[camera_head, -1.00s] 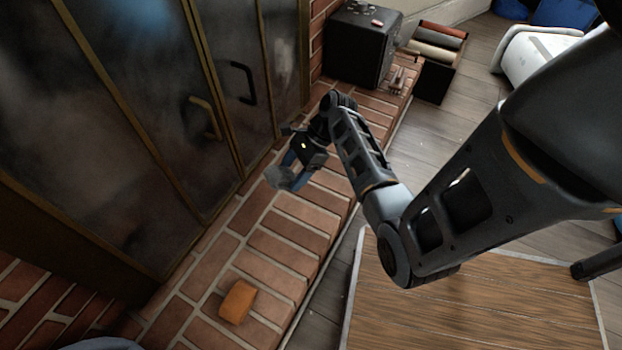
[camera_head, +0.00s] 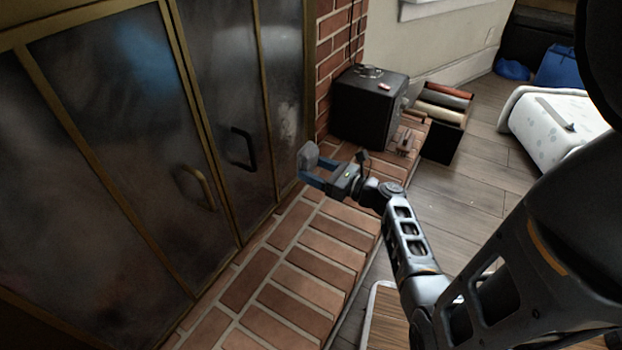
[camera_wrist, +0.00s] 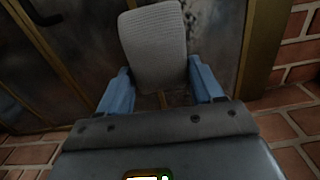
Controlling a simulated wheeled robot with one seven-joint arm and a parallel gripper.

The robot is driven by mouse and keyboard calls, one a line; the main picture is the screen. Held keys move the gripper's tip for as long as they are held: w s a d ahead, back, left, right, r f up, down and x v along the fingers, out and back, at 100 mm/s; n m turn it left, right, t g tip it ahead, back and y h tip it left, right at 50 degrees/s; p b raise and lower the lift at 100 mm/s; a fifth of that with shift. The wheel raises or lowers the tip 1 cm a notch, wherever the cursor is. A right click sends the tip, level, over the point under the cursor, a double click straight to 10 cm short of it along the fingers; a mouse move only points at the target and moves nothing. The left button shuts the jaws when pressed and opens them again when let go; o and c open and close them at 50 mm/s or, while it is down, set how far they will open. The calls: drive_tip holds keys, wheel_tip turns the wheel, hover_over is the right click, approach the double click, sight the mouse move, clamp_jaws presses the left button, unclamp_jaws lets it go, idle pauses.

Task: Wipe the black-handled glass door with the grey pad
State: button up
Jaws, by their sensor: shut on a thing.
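The black-handled glass door (camera_head: 278,75) is the right-hand pair of sooty panes in a brass frame, with its black handle (camera_head: 243,147) on the left part. In the wrist view the sooty glass (camera_wrist: 215,40) stands behind the pad, and the black handle (camera_wrist: 42,16) shows at the upper left. My gripper (camera_head: 313,172) is shut on the grey pad (camera_head: 308,156), in front of the right edge of that door. In the wrist view the ribbed pad (camera_wrist: 153,45) stands up between the blue fingers (camera_wrist: 161,92). I cannot tell whether the pad touches the glass.
A brass-handled glass door (camera_head: 150,130) is on the left. A black box (camera_head: 368,105) and a bin of rolls (camera_head: 444,120) stand behind. A brick wall (camera_head: 333,55) borders the door. A spotted white object (camera_head: 560,125) is at right.

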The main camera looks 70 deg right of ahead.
sight(280, 155)
drive_tip(key=shift+b+x, duration=0.9)
drive_tip(key=shift+x, duration=1.85)
drive_tip(key=shift+x, duration=1)
